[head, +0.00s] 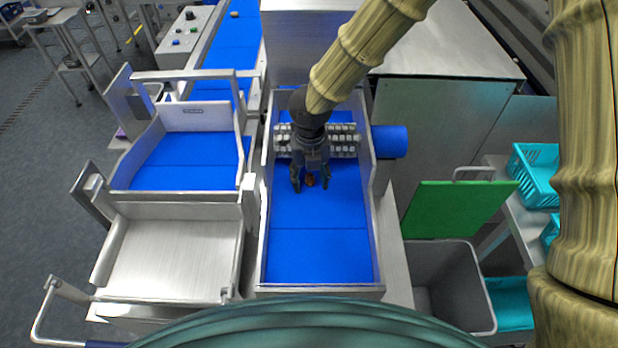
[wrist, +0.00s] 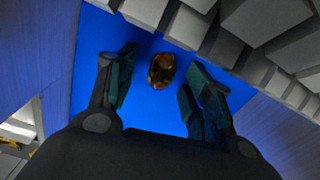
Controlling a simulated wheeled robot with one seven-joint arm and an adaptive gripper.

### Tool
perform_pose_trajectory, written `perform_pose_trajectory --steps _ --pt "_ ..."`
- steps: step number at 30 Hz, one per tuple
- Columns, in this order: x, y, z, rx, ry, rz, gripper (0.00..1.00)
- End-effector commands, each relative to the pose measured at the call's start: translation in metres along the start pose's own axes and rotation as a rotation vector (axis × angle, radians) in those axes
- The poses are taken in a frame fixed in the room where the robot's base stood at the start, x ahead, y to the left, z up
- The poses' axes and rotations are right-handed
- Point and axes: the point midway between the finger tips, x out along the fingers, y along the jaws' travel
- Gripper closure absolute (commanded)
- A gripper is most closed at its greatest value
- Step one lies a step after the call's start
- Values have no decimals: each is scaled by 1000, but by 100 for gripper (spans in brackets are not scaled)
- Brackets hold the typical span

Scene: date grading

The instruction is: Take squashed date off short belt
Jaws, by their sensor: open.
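A small brown date (head: 310,181) lies on the blue short belt (head: 318,255), near the belt's far end. It also shows in the wrist view (wrist: 162,70) as a glossy, dark amber lump with uneven colour. My gripper (head: 311,186) is open above the belt, pointing down. In the wrist view my gripper's fingers (wrist: 158,88) stand apart on either side of the date, with blue belt showing between them and it. The date appears slightly beyond the line of the fingertips. I cannot tell the exact height of the fingers over the belt.
A grey segmented roller (head: 345,140) crosses the belt just behind my gripper. Metal side walls (head: 374,215) flank the belt. A second blue surface (head: 190,160) and steel tray (head: 170,255) are at left.

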Motion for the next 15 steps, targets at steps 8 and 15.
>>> perform_pose_trajectory --steps 8,15 --pt "0 0 0 0 0 0 87" --pt "0 0 0 0 0 0 87"
